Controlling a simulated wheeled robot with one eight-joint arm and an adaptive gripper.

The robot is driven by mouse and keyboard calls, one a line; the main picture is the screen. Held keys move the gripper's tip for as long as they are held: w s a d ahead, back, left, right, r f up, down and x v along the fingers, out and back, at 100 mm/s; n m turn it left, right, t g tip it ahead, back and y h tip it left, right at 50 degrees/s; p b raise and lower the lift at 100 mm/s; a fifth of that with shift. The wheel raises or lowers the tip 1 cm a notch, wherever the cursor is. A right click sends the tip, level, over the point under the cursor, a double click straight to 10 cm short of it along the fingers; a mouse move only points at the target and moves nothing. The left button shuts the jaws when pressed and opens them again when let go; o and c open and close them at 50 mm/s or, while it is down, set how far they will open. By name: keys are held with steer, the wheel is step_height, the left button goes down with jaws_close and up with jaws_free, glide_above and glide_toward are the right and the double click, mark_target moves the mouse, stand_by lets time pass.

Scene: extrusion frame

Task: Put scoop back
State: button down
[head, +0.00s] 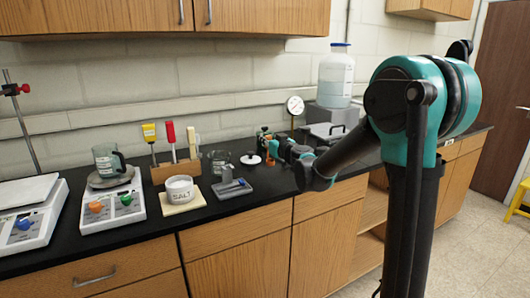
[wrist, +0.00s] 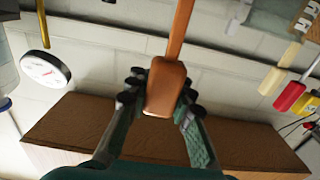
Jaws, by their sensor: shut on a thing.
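My gripper (wrist: 158,92) is shut on the orange-brown handle of a scoop (wrist: 166,88). Its thin stem runs out of the top of the wrist view, so the scoop's far end is hidden there. In the head view my gripper (head: 270,146) is above the counter, right of the wooden rack (head: 180,170). The rack holds tools with yellow (head: 149,133), red (head: 171,134) and cream (head: 192,140) handles. These also show at the right of the wrist view, which looks upside down, apart from my gripper.
An open salt jar (head: 180,189) stands on a cream mat in front of the rack. A glass beaker (head: 219,161), a white lid (head: 251,159) and a grey tray (head: 231,188) are nearby. Scales are at left. A gauge (head: 295,105) and large bottle (head: 336,78) stand behind.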

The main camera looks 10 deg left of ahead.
steer(key=shift+f, duration=2.85)
steer(key=shift+f, duration=0.15)
steer(key=c, duration=1.3)
jaws_free()
steer(key=shift+c, duration=0.2)
